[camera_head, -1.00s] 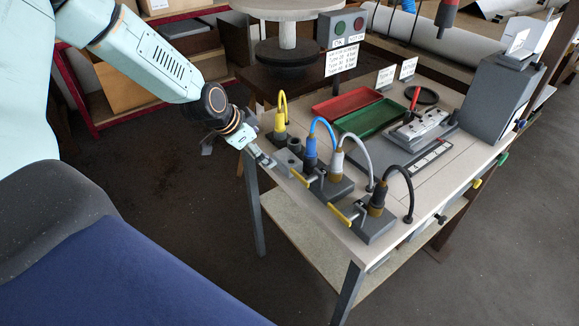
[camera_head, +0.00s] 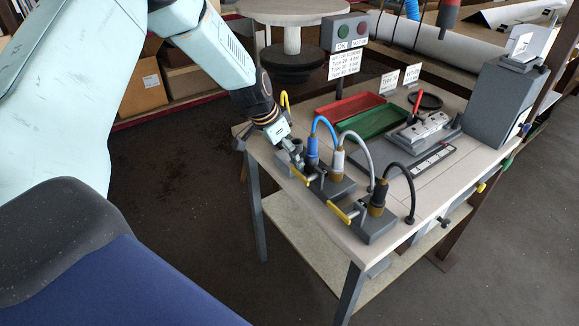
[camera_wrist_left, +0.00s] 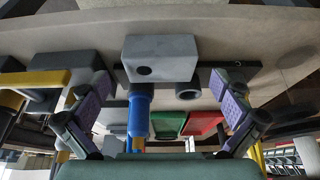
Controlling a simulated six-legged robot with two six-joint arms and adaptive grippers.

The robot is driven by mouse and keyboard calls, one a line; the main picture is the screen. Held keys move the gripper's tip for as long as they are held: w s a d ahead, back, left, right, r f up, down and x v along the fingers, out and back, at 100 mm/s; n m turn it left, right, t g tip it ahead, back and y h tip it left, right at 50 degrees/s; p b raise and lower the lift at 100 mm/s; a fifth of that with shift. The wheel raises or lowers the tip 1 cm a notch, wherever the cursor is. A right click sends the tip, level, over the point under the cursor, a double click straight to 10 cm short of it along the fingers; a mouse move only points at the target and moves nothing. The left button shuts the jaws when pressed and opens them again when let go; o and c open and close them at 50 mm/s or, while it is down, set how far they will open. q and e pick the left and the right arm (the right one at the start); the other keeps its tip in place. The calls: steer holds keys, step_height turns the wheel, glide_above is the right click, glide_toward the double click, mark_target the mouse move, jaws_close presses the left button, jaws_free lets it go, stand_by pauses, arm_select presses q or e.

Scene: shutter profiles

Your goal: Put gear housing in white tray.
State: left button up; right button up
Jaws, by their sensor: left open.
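My left gripper (camera_head: 294,157) is at the left edge of the table, beside the connector with the blue cable (camera_head: 312,150). In the left wrist view its two purple-padded fingers (camera_wrist_left: 165,110) are spread apart, with nothing held between them. A grey block with a dark hole (camera_wrist_left: 160,58) shows ahead between the fingers, and the blue connector (camera_wrist_left: 139,115) is behind it. A metallic casting (camera_head: 422,128), perhaps the gear housing, sits on a grey fixture farther back; I cannot tell for sure. I cannot identify a white tray. My right gripper is not in view.
A red tray (camera_head: 346,107) and a green tray (camera_head: 372,122) lie side by side on the table. Connectors with grey (camera_head: 337,162) and black cables (camera_head: 377,196) stand along the front edge. A tall grey box (camera_head: 497,98) stands at the right.

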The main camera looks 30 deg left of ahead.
arm_select(q)
steer(key=shift+b+x, duration=0.35)
steer(key=shift+x, duration=0.65)
steer(key=shift+w+f, duration=0.15)
steer(key=shift+f, duration=0.1)
steer(key=shift+r, duration=0.2)
steer(key=c, duration=0.4)
steer(key=shift+f, duration=0.15)
steer(key=c, duration=1.2)
steer(key=shift+c, duration=0.8)
